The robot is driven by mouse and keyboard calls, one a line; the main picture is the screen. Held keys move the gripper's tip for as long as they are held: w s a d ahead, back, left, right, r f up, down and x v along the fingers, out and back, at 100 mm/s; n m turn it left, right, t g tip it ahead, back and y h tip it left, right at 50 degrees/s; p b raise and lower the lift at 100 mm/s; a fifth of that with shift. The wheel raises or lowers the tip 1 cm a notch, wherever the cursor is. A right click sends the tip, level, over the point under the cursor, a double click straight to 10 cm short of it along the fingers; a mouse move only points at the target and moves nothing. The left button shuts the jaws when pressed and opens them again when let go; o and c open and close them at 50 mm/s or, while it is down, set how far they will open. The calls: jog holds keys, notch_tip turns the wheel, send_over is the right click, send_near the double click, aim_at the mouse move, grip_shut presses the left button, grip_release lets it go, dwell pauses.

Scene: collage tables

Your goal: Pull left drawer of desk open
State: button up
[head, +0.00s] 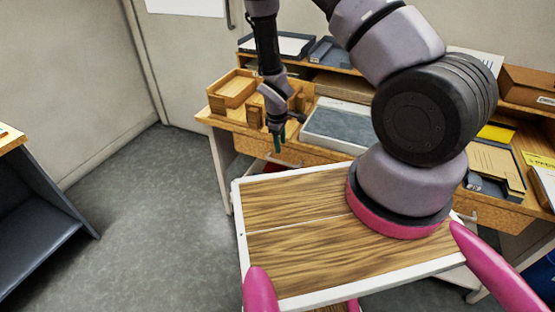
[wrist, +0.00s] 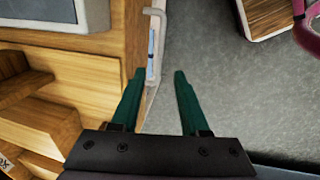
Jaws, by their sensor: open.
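The wooden desk (head: 226,122) stands against the wall in the head view, and its left drawer front (head: 252,142) lies just below the desktop edge, partly hidden by my gripper. My gripper (head: 277,146) points down at this front. In the wrist view, a pale bar handle (wrist: 153,75) runs along the desk's front, with a thin blue strip beside it. My gripper (wrist: 159,75) is open, with green fingers. The handle appears between the fingertips in the picture, nearer the left one; I cannot tell its depth or any contact. The drawer looks shut.
Wooden trays (head: 233,88) and a grey-topped panel (head: 340,124) sit on the desktop. My wood-topped base stands in front of the desk. Grey floor (head: 160,210) is free to the left, and a dark shelf unit (head: 40,205) stands at the far left.

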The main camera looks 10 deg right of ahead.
aim_at(282, 162)
jog(key=f, duration=0.3)
jog(key=w+f, duration=0.1)
jog(key=f, duration=0.2)
jog(key=d+f, duration=0.1)
jog(key=f, duration=0.2)
jog(key=shift+w+d+f, duration=0.1)
jog(key=shift+w, duration=0.1)
jog(key=shift+c, duration=0.3)
grip_shut()
dwell(0.8)
